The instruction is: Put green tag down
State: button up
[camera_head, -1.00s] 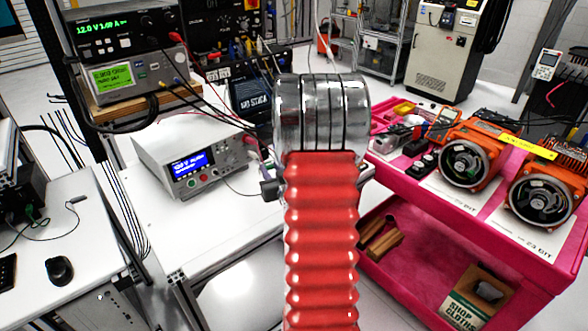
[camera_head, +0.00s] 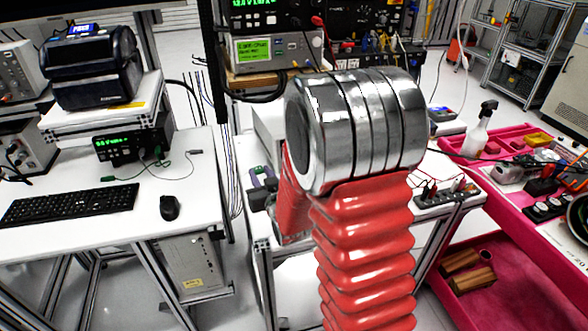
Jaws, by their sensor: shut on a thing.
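My gripper (camera_head: 260,192) is a small dark part at the left of my red ribbed arm, low in front of the white bench (camera_head: 262,232). Much of it is hidden behind the arm. It is shut on a small green and purple piece, which looks like the green tag (camera_head: 265,172). The piece is too small to show any detail. I cannot tell whether it touches the bench top.
A power supply with a green display (camera_head: 275,50) stands behind my arm. A black power strip (camera_head: 447,195) lies on the right. A pink cart (camera_head: 500,225) stands at the right, with a spray bottle (camera_head: 480,130). A desk with a keyboard (camera_head: 70,203) and mouse (camera_head: 169,207) is at the left.

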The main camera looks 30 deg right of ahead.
jog(key=a+n+y, duration=0.1)
jog(key=a+y, duration=0.1)
jog(key=a, duration=0.8)
jog(key=shift+s+r, duration=0.15)
jog(key=shift+s, duration=0.05)
jog(key=shift+s, duration=0.1)
